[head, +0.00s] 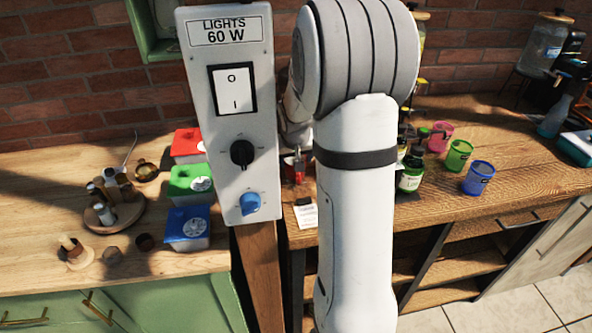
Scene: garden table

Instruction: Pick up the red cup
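A pinkish-red cup (441,136) stands upright on the right-hand wooden counter, at the back of a row of cups. A green cup (458,156) and a blue cup (478,178) stand in front of it. My white arm crosses the middle of the view. My gripper (298,172) shows only in small part, left of my arm, well to the left of the red cup. Something small and red shows at it; I cannot tell what. Its fingers are too small and hidden to read.
Green bottles (411,170) stand close left of the cups. A grey switch box (232,110) on a wooden post (258,275) blocks the middle left. Red, green and blue boxes (187,228) stand on the left counter. The right counter's front (515,185) is clear.

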